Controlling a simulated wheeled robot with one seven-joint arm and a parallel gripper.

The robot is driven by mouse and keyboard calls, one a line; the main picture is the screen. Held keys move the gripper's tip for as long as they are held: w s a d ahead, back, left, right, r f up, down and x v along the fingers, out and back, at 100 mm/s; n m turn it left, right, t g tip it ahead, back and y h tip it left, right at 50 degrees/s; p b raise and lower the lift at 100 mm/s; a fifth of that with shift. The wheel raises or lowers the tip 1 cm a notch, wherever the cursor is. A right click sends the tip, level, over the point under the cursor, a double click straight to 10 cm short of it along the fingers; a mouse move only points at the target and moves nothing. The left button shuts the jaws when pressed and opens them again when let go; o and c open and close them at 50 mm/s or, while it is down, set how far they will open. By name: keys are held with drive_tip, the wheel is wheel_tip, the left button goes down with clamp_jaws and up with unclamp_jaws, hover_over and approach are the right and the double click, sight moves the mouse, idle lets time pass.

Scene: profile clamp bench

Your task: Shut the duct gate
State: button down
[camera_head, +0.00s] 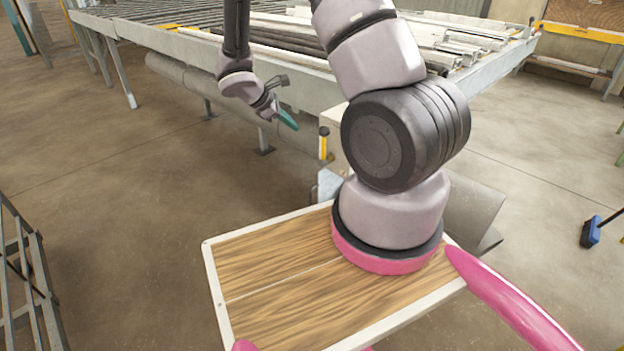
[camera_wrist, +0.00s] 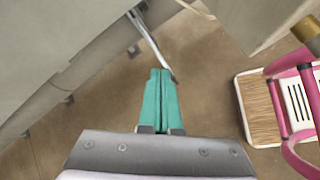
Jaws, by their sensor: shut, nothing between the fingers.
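A grey duct (camera_head: 190,80) runs under the near edge of the bench. A thin bent metal rod (camera_wrist: 152,42) comes down from the top towards my fingertips. I cannot tell whether it is the gate's handle. The gate plate cannot be made out in either view. My gripper (camera_head: 290,121) is shut and empty in front of the bench's side. Its teal fingers (camera_wrist: 160,75) end just beside the rod's lower end; contact is unclear.
The bench (camera_head: 310,82) carries long metal profiles (camera_head: 455,40). A yellow post with a dark top (camera_head: 324,143) stands to the right of my gripper. A metal rack (camera_head: 22,270) is at lower left, a blue broom (camera_head: 591,232) at right.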

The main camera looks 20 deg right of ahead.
wheel_tip(320, 180, down, 19)
drive_tip(key=a+n+t, duration=0.2)
drive_tip(key=n, duration=0.6)
drive_tip(key=shift+h, duration=0.3)
drive_tip(key=x, duration=0.4)
drive_tip(key=r+x, duration=0.1)
drive_tip(key=x, duration=0.3)
drive_tip(key=d+x, duration=0.1)
drive_tip(key=x, duration=0.3)
drive_tip(key=shift+d+r, duration=0.15)
drive_tip(key=shift+w+d, duration=0.2)
drive_tip(key=shift+d, duration=0.3)
